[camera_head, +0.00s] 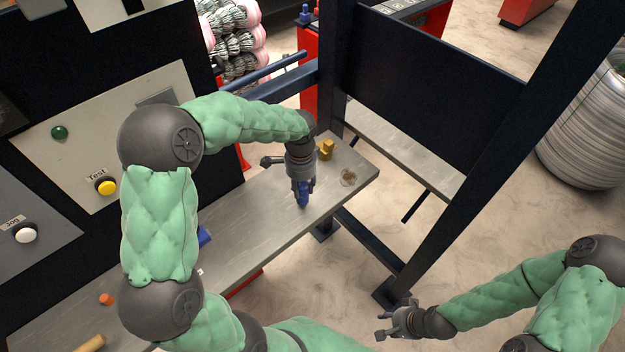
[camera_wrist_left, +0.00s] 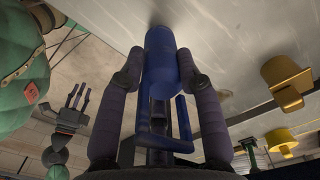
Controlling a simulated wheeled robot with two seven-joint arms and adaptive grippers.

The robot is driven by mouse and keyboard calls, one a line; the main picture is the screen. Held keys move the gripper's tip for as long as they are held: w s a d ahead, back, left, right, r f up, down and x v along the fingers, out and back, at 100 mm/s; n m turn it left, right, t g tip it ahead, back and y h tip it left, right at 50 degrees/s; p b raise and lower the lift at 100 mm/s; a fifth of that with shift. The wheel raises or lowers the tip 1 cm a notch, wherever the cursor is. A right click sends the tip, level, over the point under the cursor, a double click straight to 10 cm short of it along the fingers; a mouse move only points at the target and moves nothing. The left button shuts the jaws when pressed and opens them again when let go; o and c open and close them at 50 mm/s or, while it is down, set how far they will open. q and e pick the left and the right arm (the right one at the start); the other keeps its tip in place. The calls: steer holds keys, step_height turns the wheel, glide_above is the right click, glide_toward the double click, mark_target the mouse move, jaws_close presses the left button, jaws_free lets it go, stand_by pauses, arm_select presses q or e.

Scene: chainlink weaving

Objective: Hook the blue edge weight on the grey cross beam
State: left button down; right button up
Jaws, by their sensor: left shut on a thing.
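The blue edge weight (camera_head: 303,197) is a blue cylinder with a bent hook rod. My left gripper (camera_head: 301,186) is shut on it, over the grey bench top. In the left wrist view the blue weight (camera_wrist_left: 162,65) sits between the two fingers, with its cylinder toward the bench surface and its hook toward the palm. I cannot tell if it touches the bench. A dark grey-blue beam (camera_head: 284,87) crosses behind the left arm, possibly the cross beam; part of it is hidden. My right gripper (camera_head: 396,320) is open and empty over the floor at lower right.
A yellow weight (camera_head: 327,149) and a small coil (camera_head: 348,179) lie on the bench (camera_head: 262,212) near its right end. Another blue piece (camera_head: 204,236) is partly hidden behind my left arm. Dark frame posts (camera_head: 452,205) stand on the right. A control panel (camera_head: 108,135) stands left.

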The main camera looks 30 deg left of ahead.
arm_select(q)
steer(key=shift+a+f, duration=0.2)
steer(key=shift+f, duration=0.7)
steer(key=shift+f, duration=0.2)
steer(key=c, duration=0.9)
jaws_free()
steer(key=shift+o, duration=0.2)
step_height(320, 180, up, 11)
steer(key=shift+w+f+p, duration=0.1)
steer(key=shift+w+p, duration=0.05)
steer(key=shift+p, duration=0.6)
